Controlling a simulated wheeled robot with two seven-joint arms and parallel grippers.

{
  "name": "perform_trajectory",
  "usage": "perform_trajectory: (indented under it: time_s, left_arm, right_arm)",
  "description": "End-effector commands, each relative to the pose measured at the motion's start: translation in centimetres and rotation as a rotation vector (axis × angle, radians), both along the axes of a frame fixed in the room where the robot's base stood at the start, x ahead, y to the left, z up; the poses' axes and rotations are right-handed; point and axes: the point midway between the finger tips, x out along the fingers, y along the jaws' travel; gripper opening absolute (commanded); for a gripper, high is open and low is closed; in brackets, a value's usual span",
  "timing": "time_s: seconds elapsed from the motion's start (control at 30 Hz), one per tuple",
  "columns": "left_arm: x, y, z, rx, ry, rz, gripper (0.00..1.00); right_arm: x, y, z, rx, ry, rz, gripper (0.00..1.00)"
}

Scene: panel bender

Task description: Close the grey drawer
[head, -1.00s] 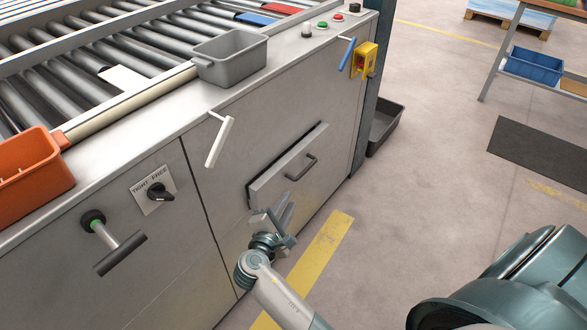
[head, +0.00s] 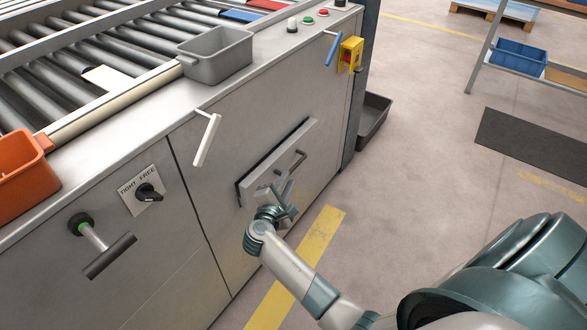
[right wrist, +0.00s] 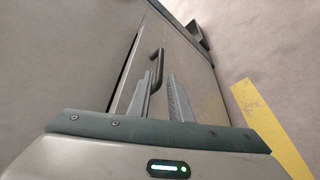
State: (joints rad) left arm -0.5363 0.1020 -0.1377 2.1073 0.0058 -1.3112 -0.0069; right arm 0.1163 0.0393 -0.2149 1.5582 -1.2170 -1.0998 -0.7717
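The grey drawer (head: 266,174) is in the front of the machine's cabinet and stands slightly out, with a dark gap along its top and left edges. Its dark bar handle (head: 290,161) is on the drawer front. My right gripper (head: 283,182) is in front of the drawer, just below the handle. In the right wrist view its two fingers (right wrist: 160,92) are apart with nothing between them, and the handle (right wrist: 157,68) shows just beyond the tips. I cannot tell whether they touch the drawer. My left gripper is not in view.
A white lever (head: 207,138) sticks out above and left of the drawer. A T-handle (head: 108,256) and a knob (head: 148,192) are further left. A grey bin (head: 216,57) and an orange bin (head: 22,180) stand on the top ledge. The floor to the right is mostly clear.

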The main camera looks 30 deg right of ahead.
Motion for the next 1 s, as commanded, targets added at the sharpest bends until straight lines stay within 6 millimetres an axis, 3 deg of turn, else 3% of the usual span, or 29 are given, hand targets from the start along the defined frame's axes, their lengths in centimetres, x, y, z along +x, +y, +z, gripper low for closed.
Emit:
perform_trajectory:
  time_s: [0.4, 0.93, 1.0]
  left_arm:
    - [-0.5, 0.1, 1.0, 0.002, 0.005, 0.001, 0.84]
    - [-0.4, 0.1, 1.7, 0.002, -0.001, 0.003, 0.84]
    - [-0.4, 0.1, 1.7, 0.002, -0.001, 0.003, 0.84]
  right_arm:
    - [4.4, -4.9, -1.5, -0.001, 0.0, 0.001, 0.18]
    - [5.4, -6.0, -1.8, 0.001, 0.0, 0.001, 0.18]
    - [5.4, -6.0, -1.8, 0.001, 0.0, 0.001, 0.04]
